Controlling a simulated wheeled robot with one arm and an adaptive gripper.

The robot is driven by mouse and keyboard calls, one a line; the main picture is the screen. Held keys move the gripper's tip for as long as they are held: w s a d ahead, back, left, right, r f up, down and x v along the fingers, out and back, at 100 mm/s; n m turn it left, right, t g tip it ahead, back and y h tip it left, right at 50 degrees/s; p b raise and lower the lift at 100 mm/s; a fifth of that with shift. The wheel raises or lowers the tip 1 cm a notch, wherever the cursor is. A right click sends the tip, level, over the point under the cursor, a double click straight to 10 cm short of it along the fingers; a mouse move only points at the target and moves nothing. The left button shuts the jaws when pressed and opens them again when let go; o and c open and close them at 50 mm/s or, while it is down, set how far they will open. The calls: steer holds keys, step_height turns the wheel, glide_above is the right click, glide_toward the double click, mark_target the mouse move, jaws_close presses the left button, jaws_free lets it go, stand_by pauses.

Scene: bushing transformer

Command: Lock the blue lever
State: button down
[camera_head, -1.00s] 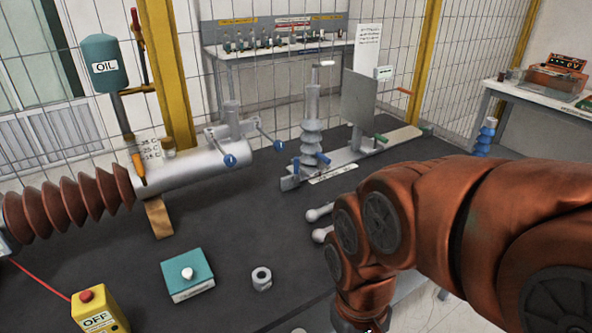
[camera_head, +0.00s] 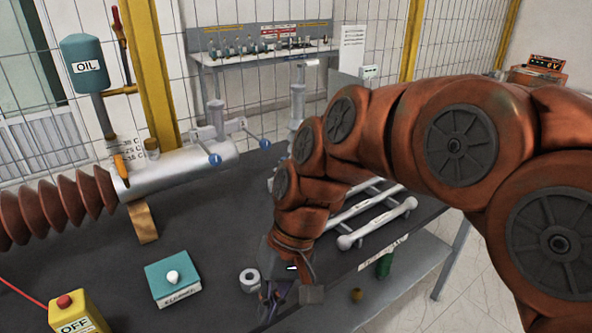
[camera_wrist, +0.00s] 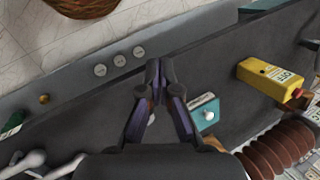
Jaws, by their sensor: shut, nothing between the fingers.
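Two blue-tipped levers (camera_head: 215,160) (camera_head: 265,143) stick out from the grey cylinder on the dark table in the head view. The base of the post insulator (camera_head: 298,105), where blue levers showed earlier, is hidden behind my arm. I cannot tell which blue lever is meant. My gripper (camera_head: 272,298) is low over the front of the table, near the grey ring and well below the levers. In the wrist view my gripper (camera_wrist: 158,75) points at the table's front edge, its purple-grey fingers shut and empty. No blue lever is clear in the wrist view.
A grey ring (camera_head: 250,280), a teal box with a white knob (camera_head: 173,286) and a yellow OFF box (camera_head: 75,318) are on the table near my gripper. A brown ribbed insulator (camera_head: 60,208) is at left.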

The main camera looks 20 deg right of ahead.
steer(key=w+a+r+y+b, duration=0.2)
steer(key=w+a+y, duration=0.1)
steer(key=w, duration=0.5)
steer(key=w+d+r+m+t+y+b, duration=0.2)
steer(key=w+d+y, duration=0.1)
steer(key=w, duration=0.7)
steer(key=w+d+r+m+t+y+b, duration=0.1)
steer(key=w+d+t+y+b, duration=0.15)
steer(key=w, duration=0.65)
steer(key=w+d+f+m+t+y+b, duration=0.1)
steer(key=w+d+f+m+t+b, duration=0.15)
steer(key=w+d, duration=0.45)
steer(key=w+d+f+m+t+y+b, duration=0.1)
steer(key=w+d+f+t, duration=0.3)
steer(key=d, duration=0.6)
steer(key=w+d+f+m+t+b, duration=0.1)
steer(key=d+f, duration=0.1)
steer(key=d, duration=0.6)
steer(key=w+d+f+m+t+h+b, duration=0.1)
steer(key=w+d+f+b, duration=0.1)
steer(key=d, duration=0.5)
steer(key=shift+w+d+t, duration=0.3)
steer(key=shift+d+t, duration=0.05)
steer(key=shift+t, duration=0.05)
steer(key=shift+h, duration=0.25)
